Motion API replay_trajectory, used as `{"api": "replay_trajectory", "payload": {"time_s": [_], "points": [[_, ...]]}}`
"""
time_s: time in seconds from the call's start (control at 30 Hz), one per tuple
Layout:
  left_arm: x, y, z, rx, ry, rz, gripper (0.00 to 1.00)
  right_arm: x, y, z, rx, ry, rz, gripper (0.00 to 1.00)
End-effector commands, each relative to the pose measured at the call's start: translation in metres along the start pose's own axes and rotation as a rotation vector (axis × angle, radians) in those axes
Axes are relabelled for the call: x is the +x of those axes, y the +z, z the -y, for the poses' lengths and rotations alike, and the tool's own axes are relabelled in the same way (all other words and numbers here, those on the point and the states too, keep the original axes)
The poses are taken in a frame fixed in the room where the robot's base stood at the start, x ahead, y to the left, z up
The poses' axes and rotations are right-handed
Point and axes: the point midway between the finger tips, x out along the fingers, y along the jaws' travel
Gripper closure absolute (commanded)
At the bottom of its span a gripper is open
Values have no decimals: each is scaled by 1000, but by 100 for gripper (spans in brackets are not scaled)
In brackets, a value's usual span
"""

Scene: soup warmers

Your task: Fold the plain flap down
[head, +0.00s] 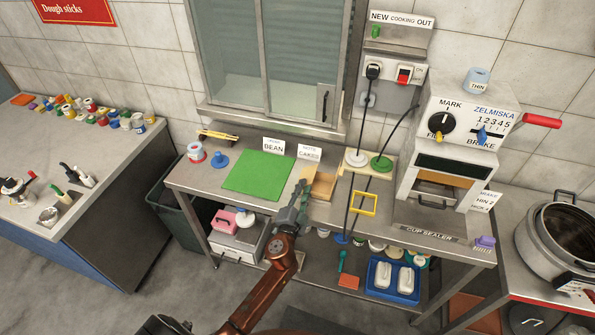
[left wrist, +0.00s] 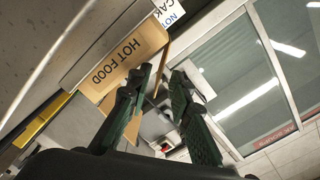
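A small tan cardboard box (head: 322,186) stands on the steel counter, right of the green mat, with a raised flap (head: 306,173) at its left side. My left gripper (head: 299,200) is at the box's near left side, over the counter edge. In the left wrist view, a tan panel lettered HOT FOOD (left wrist: 125,62) lies beyond the fingers. A thin tan flap (left wrist: 162,66) shows edge-on between the open fingertips of my left gripper (left wrist: 160,76). I cannot tell whether either finger touches it. Part of the box is hidden behind the gripper. My right gripper is not in view.
A green mat (head: 258,175) lies left of the box. A yellow frame (head: 364,203) and cables are to its right, then the cup sealer (head: 448,170). A lower shelf holds a blue tray (head: 377,290).

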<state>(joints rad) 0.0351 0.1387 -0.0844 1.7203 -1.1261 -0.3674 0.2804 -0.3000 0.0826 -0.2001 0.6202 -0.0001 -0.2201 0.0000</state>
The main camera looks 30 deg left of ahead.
Motion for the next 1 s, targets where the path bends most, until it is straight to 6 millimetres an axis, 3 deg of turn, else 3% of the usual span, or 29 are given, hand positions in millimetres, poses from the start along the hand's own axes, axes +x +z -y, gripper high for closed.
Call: {"api": "replay_trajectory", "payload": {"time_s": [0.5, 1.0], "points": [[-47, 1, 0, -1, 0, 2, 80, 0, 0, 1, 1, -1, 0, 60], [-51, 0, 0, 0, -1, 0, 80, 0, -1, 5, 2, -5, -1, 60]]}}
